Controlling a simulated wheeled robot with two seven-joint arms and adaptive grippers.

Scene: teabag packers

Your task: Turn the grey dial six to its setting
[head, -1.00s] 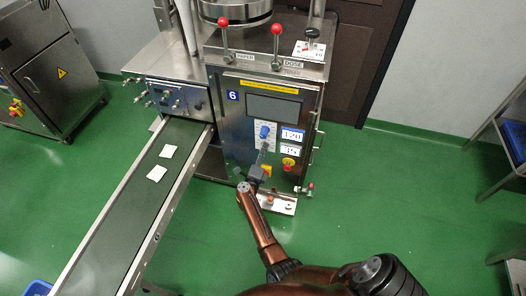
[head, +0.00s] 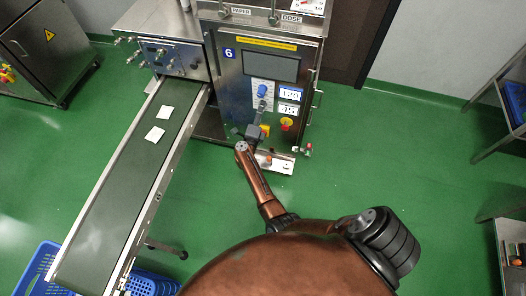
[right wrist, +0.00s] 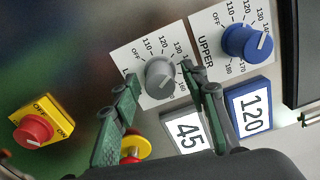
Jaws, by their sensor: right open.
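The grey dial (right wrist: 160,78) shows in the right wrist view on a white scale plate beside the blue dial (right wrist: 247,42). A pale pointer line marks its face. My right gripper (right wrist: 159,72) is open, with one finger on each side of the grey dial; I cannot tell if they touch it. In the head view my right gripper (head: 262,104) is at the front panel of machine 6 (head: 232,105), just below the blue dial (head: 263,90), and hides the grey dial. My left gripper is not in view.
Number cards 120 (right wrist: 252,106) and 45 (right wrist: 187,131) sit beside the dials. A red-and-yellow OFF/ON switch (right wrist: 38,128) and a red knob (head: 286,123) are close by. A conveyor (head: 125,205) with two teabags runs left of the machine. A blue crate (head: 152,284) stands at the lower left.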

